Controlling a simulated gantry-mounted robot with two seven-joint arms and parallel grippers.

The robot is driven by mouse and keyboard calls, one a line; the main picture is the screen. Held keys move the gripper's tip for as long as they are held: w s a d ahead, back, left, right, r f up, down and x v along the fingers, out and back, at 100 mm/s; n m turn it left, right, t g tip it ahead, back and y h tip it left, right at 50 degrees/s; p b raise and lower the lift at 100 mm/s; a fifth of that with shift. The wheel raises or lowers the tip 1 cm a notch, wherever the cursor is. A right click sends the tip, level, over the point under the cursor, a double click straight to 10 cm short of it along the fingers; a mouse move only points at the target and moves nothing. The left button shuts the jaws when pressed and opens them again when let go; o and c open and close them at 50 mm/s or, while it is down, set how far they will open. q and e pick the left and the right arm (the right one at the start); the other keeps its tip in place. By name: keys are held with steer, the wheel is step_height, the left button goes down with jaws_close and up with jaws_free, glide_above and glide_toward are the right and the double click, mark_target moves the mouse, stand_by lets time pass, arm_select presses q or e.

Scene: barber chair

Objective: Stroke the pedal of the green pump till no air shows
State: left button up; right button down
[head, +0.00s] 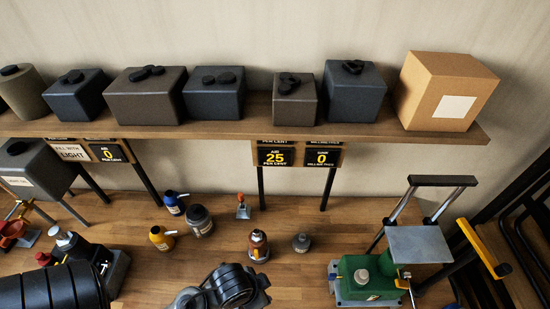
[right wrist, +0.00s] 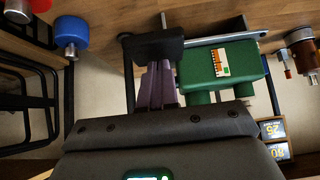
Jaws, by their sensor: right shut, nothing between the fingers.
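The green pump (head: 372,277) stands on a grey base at the lower right of the head view. A grey plate and a black-gripped metal handle show above and behind it. The right wrist view also shows the green pump (right wrist: 222,68), to the right of my right gripper (right wrist: 155,82). The fingers are shut, with a dark block at their far end; I cannot tell whether they touch the pump's pedal, or which part is the pedal. The air sign (head: 275,156) reads 25 per cent, and the sign beside it (head: 323,157) reads 0.
Several small bottles stand mid-table, among them a yellow one (head: 161,238) and an orange-brown one (head: 258,246). A shelf (head: 235,112) with dark tanks and a cardboard box (head: 446,92) runs along the wall. A yellow-handled bar (head: 484,250) stands right of the pump.

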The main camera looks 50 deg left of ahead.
step_height(320, 180, down, 6)
steer(key=b, duration=0.3)
step_height(320, 180, up, 6)
steer(key=p, duration=0.6)
stand_by(0.6)
steer(key=shift+f, duration=0.1)
